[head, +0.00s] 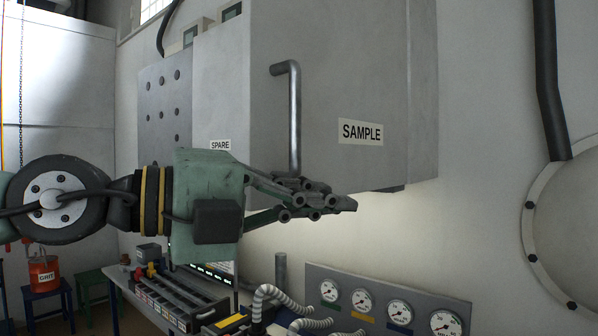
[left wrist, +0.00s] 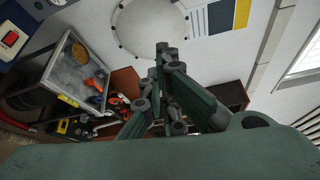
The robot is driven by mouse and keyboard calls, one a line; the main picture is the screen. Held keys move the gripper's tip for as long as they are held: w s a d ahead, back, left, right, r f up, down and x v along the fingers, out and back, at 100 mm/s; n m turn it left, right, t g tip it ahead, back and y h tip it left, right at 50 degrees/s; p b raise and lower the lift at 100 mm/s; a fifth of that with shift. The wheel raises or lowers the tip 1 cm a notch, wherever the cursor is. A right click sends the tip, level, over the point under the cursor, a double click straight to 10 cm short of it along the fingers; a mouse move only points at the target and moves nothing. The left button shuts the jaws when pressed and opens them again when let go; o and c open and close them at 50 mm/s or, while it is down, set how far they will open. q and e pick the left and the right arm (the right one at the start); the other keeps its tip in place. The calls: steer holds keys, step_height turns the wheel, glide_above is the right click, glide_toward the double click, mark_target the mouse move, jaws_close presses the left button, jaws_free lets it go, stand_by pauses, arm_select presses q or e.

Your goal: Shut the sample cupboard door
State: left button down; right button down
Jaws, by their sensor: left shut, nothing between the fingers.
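The sample cupboard (head: 425,100) hangs on the wall in the head view. Its grey door (head: 340,80) bears the SAMPLE label (head: 361,132) and faces me. I cannot tell whether a gap stands between door and cupboard body. A vertical bar handle (head: 295,115) is on the door's left part. My left gripper (head: 350,203) is shut and empty, its fingers pointing right. It overlaps the handle's lower end in the picture; whether it touches is unclear. In the left wrist view its closed fingers (left wrist: 163,52) point up with nothing between them. My right gripper is not in view.
A cupboard labelled SPARE (head: 220,100) is left of the sample cupboard. Below are a gauge panel (head: 385,300), ribbed hoses (head: 290,293) and a bench with equipment (head: 165,295). A thick dark pipe (head: 550,80) and round hatch (head: 575,230) are at the right.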

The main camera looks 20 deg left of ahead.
arm_select(q)
steer(key=a+p, duration=0.1)
steer(key=w+a+p, duration=0.1)
steer(key=w+a, duration=0.1)
steer(key=shift+w+a+r+p, duration=0.1)
steer(key=shift+a+r+p, duration=0.1)
steer(key=shift+r+p, duration=0.2)
steer(key=shift+d, duration=0.15)
